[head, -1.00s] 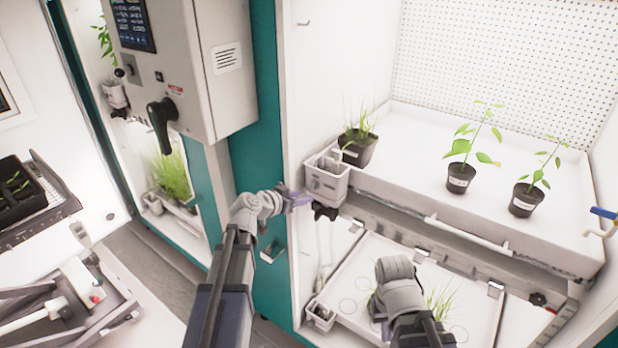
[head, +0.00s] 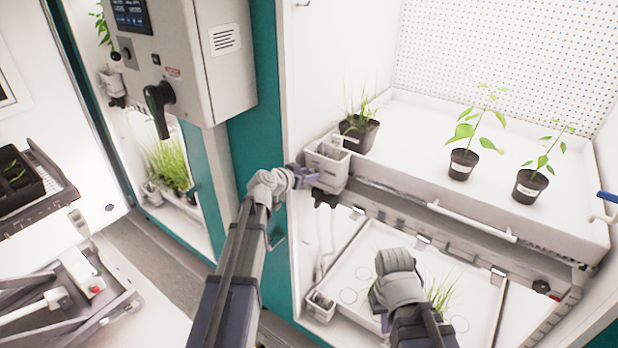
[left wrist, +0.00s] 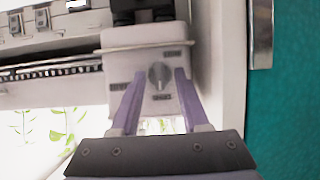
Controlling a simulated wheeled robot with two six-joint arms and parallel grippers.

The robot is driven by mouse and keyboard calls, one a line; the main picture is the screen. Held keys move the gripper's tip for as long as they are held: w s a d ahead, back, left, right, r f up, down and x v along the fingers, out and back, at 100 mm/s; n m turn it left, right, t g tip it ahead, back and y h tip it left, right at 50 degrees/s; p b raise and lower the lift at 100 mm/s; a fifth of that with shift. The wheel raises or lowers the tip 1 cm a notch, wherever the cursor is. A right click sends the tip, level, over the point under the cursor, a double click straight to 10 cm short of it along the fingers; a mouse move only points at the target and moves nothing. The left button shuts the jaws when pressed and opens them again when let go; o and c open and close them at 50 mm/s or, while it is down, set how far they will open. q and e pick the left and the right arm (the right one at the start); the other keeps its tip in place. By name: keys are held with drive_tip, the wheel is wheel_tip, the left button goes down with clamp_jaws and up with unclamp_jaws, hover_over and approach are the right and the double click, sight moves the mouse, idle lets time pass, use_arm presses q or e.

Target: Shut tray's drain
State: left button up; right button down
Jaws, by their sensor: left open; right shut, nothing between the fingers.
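The white growing tray (head: 420,165) sits on the upper shelf of the open chamber. A light grey drain box (head: 328,170) is at its front left corner, with a black fitting (head: 325,198) under it. In the left wrist view, which looks upside down, the box's face carries a grey dial knob (left wrist: 159,74) with small labels I cannot read. My left gripper (head: 299,176) is at the box's left side, open, its purple fingers either side of the knob. Whether they touch it I cannot tell. My right gripper (head: 378,300) is shut, low before the lower tray, its fingers mostly hidden.
Potted plants stand in the upper tray, a grassy one (head: 358,132) close behind the box. A control cabinet with a black handle (head: 158,108) is left of my left arm. A blue-levered tap (head: 607,197) is at the right edge. A lower tray (head: 460,265) lies below.

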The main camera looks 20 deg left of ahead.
use_arm(q)
drive_tip(key=shift+c, duration=0.2)
clamp_jaws()
idle(0.5)
drive_tip(key=shift+w+a+f+n+h+b, duration=0.1)
drive_tip(key=shift+a+f+n+h+b, duration=0.1)
drive_tip(key=shift+n+h+b, duration=1.65)
drive_tip(key=shift+a+f+n+h+b, duration=0.15)
drive_tip(key=shift+n+h+b, duration=0.85)
drive_tip(key=shift+n, duration=1.6)
drive_tip(key=shift+w+a+f+n+h+b, duration=0.15)
drive_tip(key=shift+n+h+b, duration=0.8)
drive_tip(key=shift+n+b, duration=1.1)
drive_tip(key=shift+s+d+n, duration=0.1)
drive_tip(key=shift+n, duration=0.2)
drive_tip(key=shift+o, duration=0.2)
unclamp_jaws()
